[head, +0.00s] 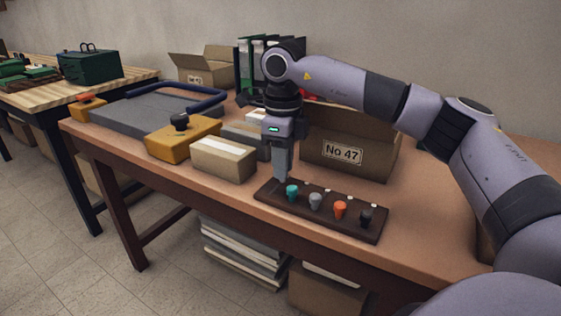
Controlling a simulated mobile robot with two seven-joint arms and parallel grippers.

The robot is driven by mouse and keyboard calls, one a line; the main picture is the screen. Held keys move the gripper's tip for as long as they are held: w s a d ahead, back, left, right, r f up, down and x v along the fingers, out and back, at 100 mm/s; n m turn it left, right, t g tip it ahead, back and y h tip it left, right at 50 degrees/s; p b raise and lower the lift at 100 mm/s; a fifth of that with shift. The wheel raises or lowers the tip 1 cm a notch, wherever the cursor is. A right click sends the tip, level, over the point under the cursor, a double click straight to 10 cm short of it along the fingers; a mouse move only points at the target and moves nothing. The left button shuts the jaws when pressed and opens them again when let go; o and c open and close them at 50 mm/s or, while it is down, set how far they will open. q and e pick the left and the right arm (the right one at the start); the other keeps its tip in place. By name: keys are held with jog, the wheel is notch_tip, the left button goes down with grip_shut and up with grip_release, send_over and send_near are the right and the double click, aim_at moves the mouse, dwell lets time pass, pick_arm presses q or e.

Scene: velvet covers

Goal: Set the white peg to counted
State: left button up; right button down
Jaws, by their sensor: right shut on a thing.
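The dark peg board (271,203) lies near the front edge of the wooden table. My right gripper (281,179) points straight down at the board's left end, behind the teal peg. It is shut on what appears to be the white peg, which the fingers hide. A teal peg (292,192), a light grey peg (315,201), an orange peg (340,209) and a black peg (366,217) stand in the board's front row. Small white marks lie behind them. I cannot read any label for counted. My left gripper is out of view.
A box marked No 47 (350,151) stands behind the board. A tan box with a white strip (223,160) and a yellow block with a dark knob (180,145) stand to the left. Binders (247,62) stand at the back.

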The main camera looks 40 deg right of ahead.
jog(key=c, duration=1)
grip_release()
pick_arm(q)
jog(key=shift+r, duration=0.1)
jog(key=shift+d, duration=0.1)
pick_arm(e)
jog(key=shift+r, duration=0.15)
notch_tip(320, 180, up, 6)
jog(key=shift+r+p, duration=0.1)
jog(key=shift+p, duration=0.65)
jog(key=shift+r, duration=0.4)
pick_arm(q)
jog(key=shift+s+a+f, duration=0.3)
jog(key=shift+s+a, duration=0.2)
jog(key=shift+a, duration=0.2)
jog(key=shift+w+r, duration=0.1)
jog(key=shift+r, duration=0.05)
